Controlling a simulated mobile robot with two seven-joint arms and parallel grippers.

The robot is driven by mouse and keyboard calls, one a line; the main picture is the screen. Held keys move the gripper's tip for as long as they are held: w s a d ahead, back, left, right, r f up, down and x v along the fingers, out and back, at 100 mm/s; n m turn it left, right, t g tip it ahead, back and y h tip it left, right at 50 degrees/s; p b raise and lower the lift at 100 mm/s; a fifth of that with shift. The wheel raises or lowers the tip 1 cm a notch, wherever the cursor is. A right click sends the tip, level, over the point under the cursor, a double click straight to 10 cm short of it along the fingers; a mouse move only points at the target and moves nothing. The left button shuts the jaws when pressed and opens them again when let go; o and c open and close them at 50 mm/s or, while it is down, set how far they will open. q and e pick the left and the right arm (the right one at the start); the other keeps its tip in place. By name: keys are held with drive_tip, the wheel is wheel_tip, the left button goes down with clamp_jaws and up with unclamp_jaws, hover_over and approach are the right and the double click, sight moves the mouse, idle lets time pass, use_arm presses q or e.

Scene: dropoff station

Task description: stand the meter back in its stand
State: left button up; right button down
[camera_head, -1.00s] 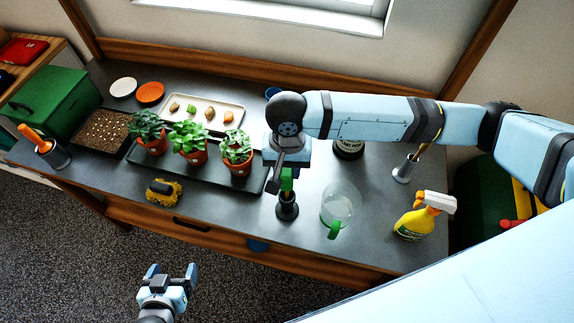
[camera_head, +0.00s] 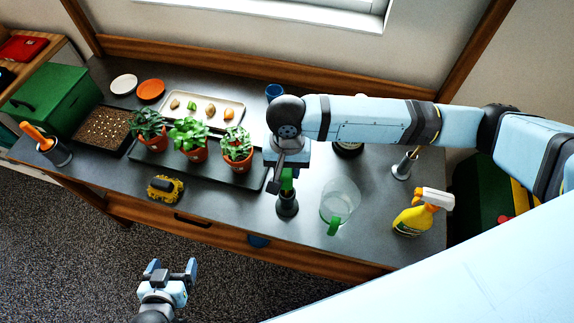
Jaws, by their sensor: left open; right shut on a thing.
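The green meter (camera_head: 287,180) is upright in my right gripper (camera_head: 287,172), which is shut on it. The gripper and wrist cover its upper part. A dark round stand (camera_head: 287,204) is on the counter directly under the meter. The meter's lower end meets the stand's mouth in the picture; I cannot tell how far inside it is. My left gripper (camera_head: 171,272) is open and empty, in front of the counter over the floor.
A clear jug (camera_head: 339,201) with a green handle stands close right of the stand, with a yellow spray bottle (camera_head: 410,219) beyond. A dark tray of potted plants (camera_head: 239,147) is to the left. A yellow brush (camera_head: 165,188) lies near the front edge (camera_head: 205,225).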

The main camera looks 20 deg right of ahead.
drive_tip(key=shift+f, duration=0.15)
drive_tip(key=shift+f+p, duration=0.35)
drive_tip(key=shift+f, duration=0.4)
drive_tip(key=shift+f+p, duration=0.25)
drive_tip(key=shift+p, duration=0.1)
drive_tip(key=shift+f, duration=0.85)
idle(0.8)
drive_tip(key=shift+f, duration=0.85)
idle(0.3)
